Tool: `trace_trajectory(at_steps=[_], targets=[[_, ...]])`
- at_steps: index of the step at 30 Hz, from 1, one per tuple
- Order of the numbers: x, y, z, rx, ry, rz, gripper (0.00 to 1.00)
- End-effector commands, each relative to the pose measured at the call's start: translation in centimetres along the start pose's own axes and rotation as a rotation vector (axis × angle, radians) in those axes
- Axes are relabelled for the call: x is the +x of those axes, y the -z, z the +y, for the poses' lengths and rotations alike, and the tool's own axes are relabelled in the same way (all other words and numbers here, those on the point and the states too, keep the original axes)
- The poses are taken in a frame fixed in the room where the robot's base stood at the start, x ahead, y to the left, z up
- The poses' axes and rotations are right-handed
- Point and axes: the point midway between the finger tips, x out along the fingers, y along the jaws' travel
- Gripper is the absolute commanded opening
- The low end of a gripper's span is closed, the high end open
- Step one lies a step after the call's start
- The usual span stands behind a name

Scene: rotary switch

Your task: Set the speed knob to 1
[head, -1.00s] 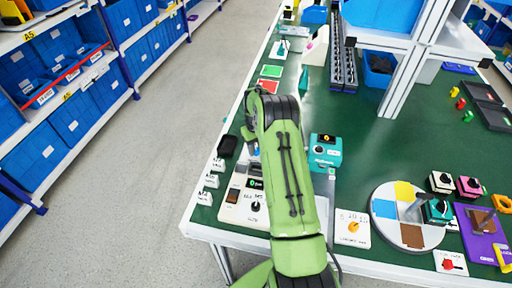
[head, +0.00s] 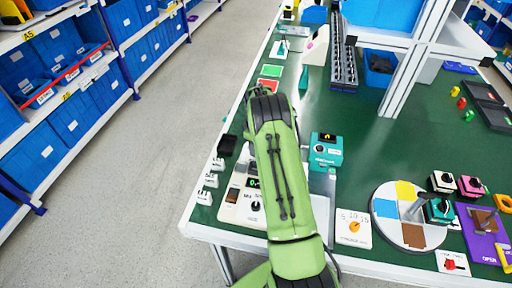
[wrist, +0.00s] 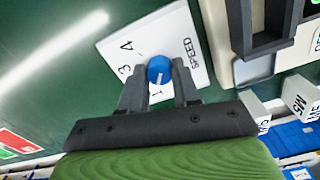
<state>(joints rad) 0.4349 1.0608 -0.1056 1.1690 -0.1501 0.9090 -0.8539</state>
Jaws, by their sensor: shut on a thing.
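The blue speed knob (wrist: 159,70) sits on a white plate (wrist: 185,32) marked SPEED, in the wrist view. The numbers 1, 3 and 4 show on the plate; the 1 is between my fingers, just below the knob. My gripper (wrist: 157,76) is shut on the knob, one finger on each side. A pale line on the knob seems to point toward the 1, but it is small. The left finger covers part of the plate between 1 and 3, so no 2 shows. In the head view my green arm hides the knob and the gripper.
A white panel with a display and a black knob (head: 255,206) is beside my arm. A teal device (head: 325,150) stands to its right. A timer plate with an orange knob (head: 354,227) and a round colour dial (head: 411,236) are further right. White labelled blocks line the left table edge.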

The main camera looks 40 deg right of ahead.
Motion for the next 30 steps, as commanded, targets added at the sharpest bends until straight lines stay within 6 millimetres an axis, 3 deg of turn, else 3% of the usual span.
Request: trace_trajectory(at_steps=[9, 24, 25, 30], targets=[[-0.04, 0.02, 0.03, -0.110, -0.002, 0.000, 0.01], [-0.07, 0.04, 0.04, -0.128, -0.002, 0.001, 0.01], [-0.07, 0.04, 0.04, -0.128, -0.001, 0.001, 0.36], [-0.05, 0.03, 0.03, -0.127, -0.001, 0.001, 0.57]])
